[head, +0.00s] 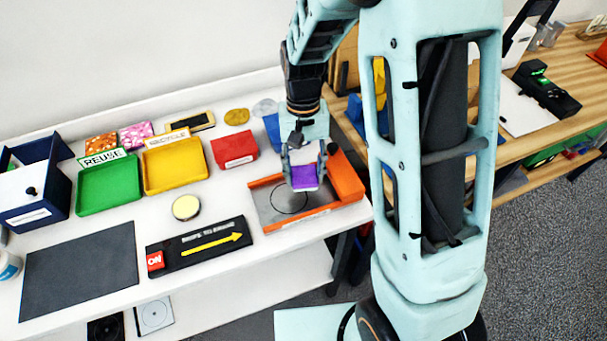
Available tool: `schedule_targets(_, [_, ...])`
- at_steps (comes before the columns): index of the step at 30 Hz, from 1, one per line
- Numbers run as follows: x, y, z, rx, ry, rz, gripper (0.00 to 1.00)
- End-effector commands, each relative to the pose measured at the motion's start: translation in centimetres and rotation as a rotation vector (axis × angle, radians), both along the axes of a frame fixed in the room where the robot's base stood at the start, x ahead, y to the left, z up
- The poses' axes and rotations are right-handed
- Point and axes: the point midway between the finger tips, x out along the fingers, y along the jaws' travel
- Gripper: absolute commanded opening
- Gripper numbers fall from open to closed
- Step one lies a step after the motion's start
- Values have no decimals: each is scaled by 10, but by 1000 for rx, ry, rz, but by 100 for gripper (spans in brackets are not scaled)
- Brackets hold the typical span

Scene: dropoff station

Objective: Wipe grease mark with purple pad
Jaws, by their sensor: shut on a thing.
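The purple pad (305,177) is between the fingers of my gripper (305,172), which is shut on it. A thin dark ring (290,199) shows on the plate, to the left of and partly beside the pad. I cannot tell whether the pad touches the plate. I cannot make out a separate grease smear, and the area under the pad is hidden.
An orange block (346,176) stands at the plate's right, close to my gripper. A black panel with a yellow arrow (200,248) lies to the left. A red bin (234,149), yellow tray (175,167) and green tray (109,188) stand further left. The table's front edge is near.

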Motion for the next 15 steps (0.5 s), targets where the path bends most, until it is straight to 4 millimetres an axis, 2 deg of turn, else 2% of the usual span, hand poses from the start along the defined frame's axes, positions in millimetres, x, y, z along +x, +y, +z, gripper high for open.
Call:
schedule_targets(1, [1, 0, 9, 0, -1, 0, 12])
schedule_targets(9, [4, -3, 31, 0, -1, 0, 12])
schedule_targets(15, [5, -3, 34, 0, -1, 0, 12])
